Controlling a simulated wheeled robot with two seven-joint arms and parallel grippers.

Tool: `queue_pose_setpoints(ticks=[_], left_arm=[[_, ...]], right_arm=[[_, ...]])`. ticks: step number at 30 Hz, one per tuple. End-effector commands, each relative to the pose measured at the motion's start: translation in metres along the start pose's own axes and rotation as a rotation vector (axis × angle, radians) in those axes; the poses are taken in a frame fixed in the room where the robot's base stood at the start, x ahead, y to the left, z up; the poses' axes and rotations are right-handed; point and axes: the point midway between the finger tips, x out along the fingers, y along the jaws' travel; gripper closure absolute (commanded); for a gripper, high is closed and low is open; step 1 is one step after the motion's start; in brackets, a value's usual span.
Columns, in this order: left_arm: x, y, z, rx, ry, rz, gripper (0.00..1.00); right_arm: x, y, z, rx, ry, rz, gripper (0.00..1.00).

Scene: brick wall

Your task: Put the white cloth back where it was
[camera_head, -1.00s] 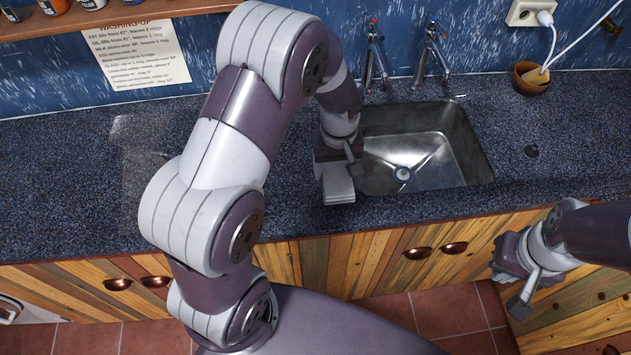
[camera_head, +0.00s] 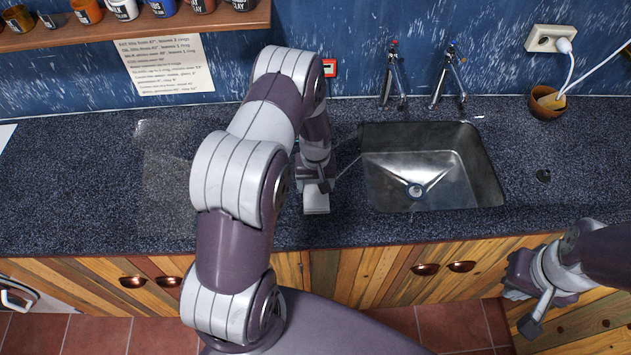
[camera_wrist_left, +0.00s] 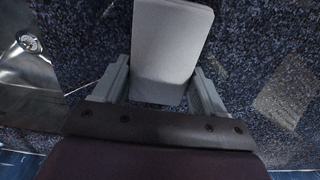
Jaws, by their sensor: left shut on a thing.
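The white cloth (camera_wrist_left: 172,48) shows in the left wrist view as a pale, flat, folded slab between the two fingers of my left gripper (camera_wrist_left: 158,88). In the head view the cloth (camera_head: 316,204) sticks out below my left gripper (camera_head: 315,188), over the dark counter just left of the sink. My left gripper is shut on it. I cannot tell whether the cloth touches the counter. My right gripper (camera_head: 534,295) is at the lower right, in front of the wooden cupboards; its fingers are not clear.
The steel sink (camera_head: 480,190) with two taps lies right of my left gripper. A faint glossy rectangular patch (camera_head: 165,165) lies on the counter (camera_head: 70,190) to the left, which is otherwise clear. A brown bowl (camera_head: 547,106) stands at the back right. A shelf (camera_head: 140,30) with jars hangs at upper left.

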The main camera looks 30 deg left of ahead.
Motion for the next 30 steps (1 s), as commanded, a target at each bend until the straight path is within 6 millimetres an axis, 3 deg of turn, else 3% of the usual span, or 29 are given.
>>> queue_pose_setpoints(ticks=[2, 3, 5, 17, 30], left_arm=[[0.004, 0.000, 0.000, 0.000, 0.000, 0.000, 0.57], [0.003, 0.000, 0.000, 0.000, 0.000, 0.000, 0.19], [0.003, 0.000, 0.000, 0.000, 0.000, 0.000, 0.03], [-0.008, 0.000, -0.001, 0.000, 0.003, 0.001, 0.03], [-0.107, 0.000, -0.001, 0.000, 0.003, 0.001, 0.03]], right_arm=[[0.004, 0.000, 0.001, 0.000, 0.000, 0.000, 1.00], [0.002, 0.000, 0.000, 0.000, 0.000, 0.000, 1.00], [0.002, 0.000, 0.000, 0.000, 0.000, 0.000, 1.00], [0.002, 0.000, 0.000, 0.000, 0.000, 0.000, 1.00], [0.025, 0.000, 0.003, 0.000, 0.000, 0.000, 1.00]])
